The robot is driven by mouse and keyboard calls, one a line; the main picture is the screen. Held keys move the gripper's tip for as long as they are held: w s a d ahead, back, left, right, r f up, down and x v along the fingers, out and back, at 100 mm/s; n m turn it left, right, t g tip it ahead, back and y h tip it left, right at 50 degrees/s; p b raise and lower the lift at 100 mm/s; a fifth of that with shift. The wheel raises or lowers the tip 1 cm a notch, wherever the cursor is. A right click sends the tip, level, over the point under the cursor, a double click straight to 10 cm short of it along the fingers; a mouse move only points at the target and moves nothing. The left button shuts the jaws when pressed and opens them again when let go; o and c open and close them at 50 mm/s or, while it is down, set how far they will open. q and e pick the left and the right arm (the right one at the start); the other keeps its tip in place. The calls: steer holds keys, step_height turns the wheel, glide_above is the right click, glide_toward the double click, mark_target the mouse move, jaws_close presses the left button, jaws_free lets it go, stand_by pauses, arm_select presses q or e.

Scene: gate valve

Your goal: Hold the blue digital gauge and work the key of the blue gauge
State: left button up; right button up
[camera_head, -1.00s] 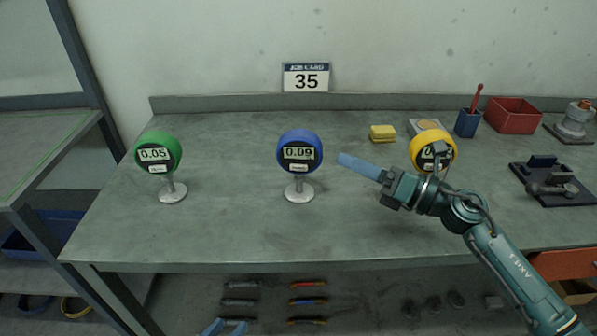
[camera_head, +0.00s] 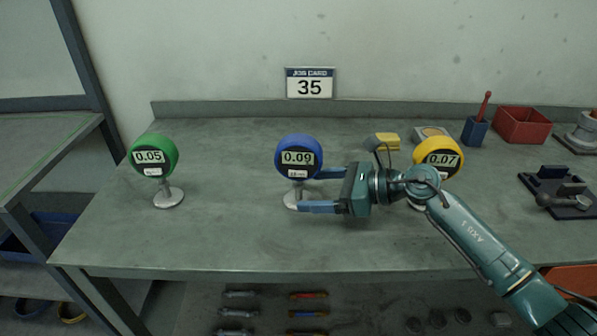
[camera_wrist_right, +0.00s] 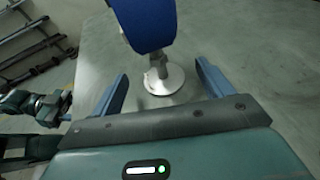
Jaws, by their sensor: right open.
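The blue digital gauge (camera_head: 298,157) stands upright on a round silver foot at the middle of the bench and reads 0.09. A small white label sits below its digits; I cannot make out a separate key. My right gripper (camera_head: 309,190) is open, low on the gauge's right side, one finger nearer the camera and one farther. In the right wrist view, the blue gauge head (camera_wrist_right: 146,24) rises ahead, and its stem and foot show between the spread fingertips (camera_wrist_right: 162,75), with gaps on both sides.
A green gauge (camera_head: 153,155) reading 0.05 stands at the left. A yellow gauge (camera_head: 438,157) reading 0.07 stands behind my right arm. A yellow block (camera_head: 386,141), blue cup (camera_head: 475,131) and red bin (camera_head: 522,125) lie farther back. The bench between green and blue gauges is clear.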

steer(key=shift+b+x, duration=0.3)
steer(key=shift+x, duration=0.7)
arm_select(q)
steer(key=shift+w+f, duration=0.1)
steer(key=shift+f, duration=0.25)
arm_select(e)
steer(key=shift+w+a+f, duration=0.2)
steer(key=shift+a, duration=0.3)
arm_select(q)
steer(key=shift+f, duration=0.1)
arm_select(e)
steer(key=c, duration=1.5)
arm_select(q)
jaws_close()
arm_select(e)
steer(key=shift+c, duration=0.3)
arm_select(q)
steer(key=shift+d, duration=0.1)
